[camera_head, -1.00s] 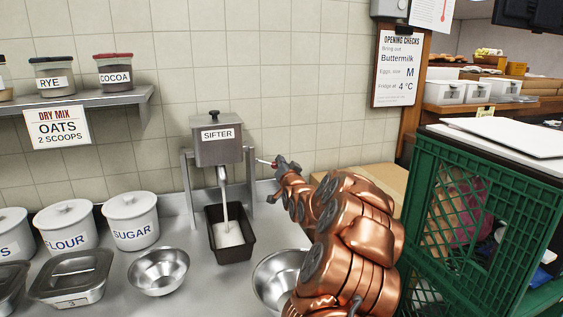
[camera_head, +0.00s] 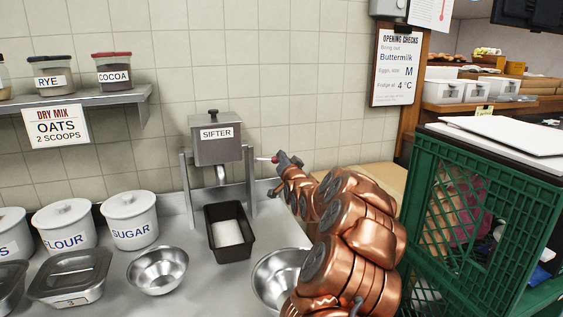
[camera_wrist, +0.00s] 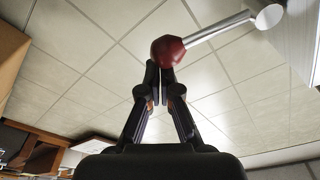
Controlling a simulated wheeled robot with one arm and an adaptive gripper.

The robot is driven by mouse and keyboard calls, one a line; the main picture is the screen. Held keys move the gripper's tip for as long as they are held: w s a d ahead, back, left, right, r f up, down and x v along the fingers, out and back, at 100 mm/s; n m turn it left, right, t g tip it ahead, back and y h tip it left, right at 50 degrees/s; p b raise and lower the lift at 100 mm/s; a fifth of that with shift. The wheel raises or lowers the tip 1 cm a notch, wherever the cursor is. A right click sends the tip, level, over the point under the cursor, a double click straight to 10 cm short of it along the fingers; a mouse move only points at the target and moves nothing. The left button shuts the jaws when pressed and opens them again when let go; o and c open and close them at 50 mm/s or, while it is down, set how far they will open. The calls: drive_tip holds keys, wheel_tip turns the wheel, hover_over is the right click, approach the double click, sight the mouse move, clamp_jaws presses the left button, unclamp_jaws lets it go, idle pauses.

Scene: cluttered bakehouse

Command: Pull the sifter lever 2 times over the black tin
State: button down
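The grey sifter (camera_head: 216,151) stands on a frame against the tiled wall, its spout (camera_head: 221,176) above the black tin (camera_head: 234,255). White powder (camera_head: 228,232) lies in the tin, and no stream falls from the spout. The lever sticks out at the sifter's right and ends in a red knob (camera_head: 275,159). My gripper (camera_head: 283,160) is right at the knob. In the wrist view the fingers (camera_wrist: 159,72) are nearly together, with their tips at the red knob (camera_wrist: 168,50). The knob is wider than the gap between them. Exact contact is unclear.
Steel bowls stand left (camera_head: 158,270) and right (camera_head: 276,278) of the tin. White sugar (camera_head: 132,222) and flour (camera_head: 65,225) canisters are at left. A shelf (camera_head: 100,101) holds jars. A green crate (camera_head: 480,210) stands at right, beyond my arm.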

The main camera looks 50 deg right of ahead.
drive_tip(key=d+r+b+v, duration=0.1)
drive_tip(key=b+v, duration=0.1)
drive_tip(key=v, duration=0.7)
drive_tip(key=shift+s+r, duration=0.35)
drive_tip(key=shift+s, duration=0.25)
drive_tip(key=shift+a+r, duration=0.1)
idle(0.5)
drive_tip(key=a+r+n+y+p, duration=0.1)
drive_tip(key=a+r+n+y, duration=0.1)
drive_tip(key=a+r+n, duration=0.3)
wheel_tip(320, 180, up, 4)
drive_tip(key=n, duration=0.5)
drive_tip(key=shift+n+g, duration=0.3)
drive_tip(key=shift+g, duration=0.1)
drive_tip(key=shift+s, duration=0.1)
